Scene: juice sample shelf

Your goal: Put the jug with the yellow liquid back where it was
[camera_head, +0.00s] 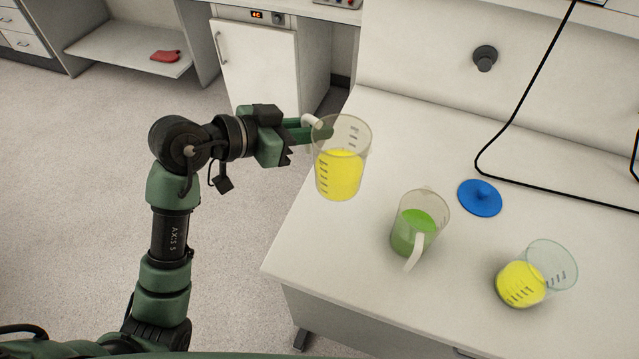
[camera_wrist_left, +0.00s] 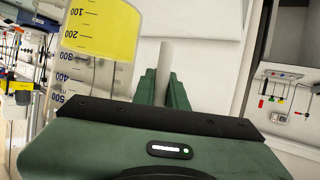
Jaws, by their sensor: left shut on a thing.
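A clear jug with yellow liquid (camera_head: 339,176) is upright at the left edge of the white counter in the head view. My left gripper (camera_head: 312,127) is to its left and shut on its pale handle. No contact shadow shows under this jug, and it looks held above the counter. In the left wrist view the jug (camera_wrist_left: 100,28) fills the upper left, and its handle (camera_wrist_left: 165,60) stands between the fingers of my left gripper (camera_wrist_left: 165,88). My right gripper is not in view.
On the counter (camera_head: 330,240) stand a jug with green liquid (camera_head: 408,238) and a clear beaker with yellow liquid (camera_head: 520,285). A blue lid (camera_head: 480,200) lies behind them. A black cable (camera_head: 530,185) runs along the back. The counter's front left is clear.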

